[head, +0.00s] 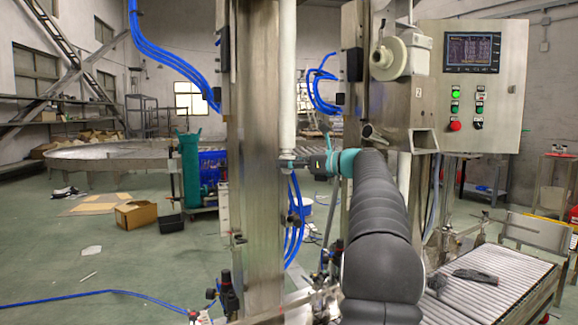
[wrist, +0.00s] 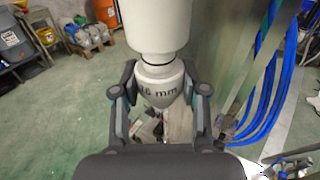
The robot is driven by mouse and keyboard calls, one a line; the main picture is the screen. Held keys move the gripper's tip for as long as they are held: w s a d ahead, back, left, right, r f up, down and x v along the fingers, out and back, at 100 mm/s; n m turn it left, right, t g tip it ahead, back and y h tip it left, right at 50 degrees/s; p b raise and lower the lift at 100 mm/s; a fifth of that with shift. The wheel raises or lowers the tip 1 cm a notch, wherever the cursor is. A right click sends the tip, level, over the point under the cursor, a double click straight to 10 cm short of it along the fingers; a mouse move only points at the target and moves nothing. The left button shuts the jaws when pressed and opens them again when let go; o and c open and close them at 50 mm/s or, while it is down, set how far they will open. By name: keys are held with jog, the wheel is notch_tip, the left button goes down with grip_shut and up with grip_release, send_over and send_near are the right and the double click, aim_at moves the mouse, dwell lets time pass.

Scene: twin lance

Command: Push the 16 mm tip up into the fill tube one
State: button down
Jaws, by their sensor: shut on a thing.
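The tip (wrist: 160,92) is a pale cone-like nozzle marked "16 mm", with the first digit partly hidden. My gripper (wrist: 160,84) is shut on it, one dark finger on each side. The white fill tube (wrist: 155,28) stands directly above the tip, in line with it. A narrow dark ring shows between them; I cannot tell whether the tip is seated in the tube. In the head view the fill tube (head: 287,85) hangs upright beside the steel column, and my gripper (head: 291,163) is at its lower end. The tip is too small to make out there.
A steel column (head: 255,200) stands close by the tube, with blue hoses (wrist: 265,85) beside it. A second column with a control panel (head: 485,85) is at the right, above a roller conveyor (head: 495,285). Open green floor lies at the left, with a cardboard box (head: 136,214).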

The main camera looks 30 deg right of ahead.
jog(key=shift+r, duration=1.25)
jog(key=c, duration=0.5)
grip_release()
jog(key=v, duration=1.2)
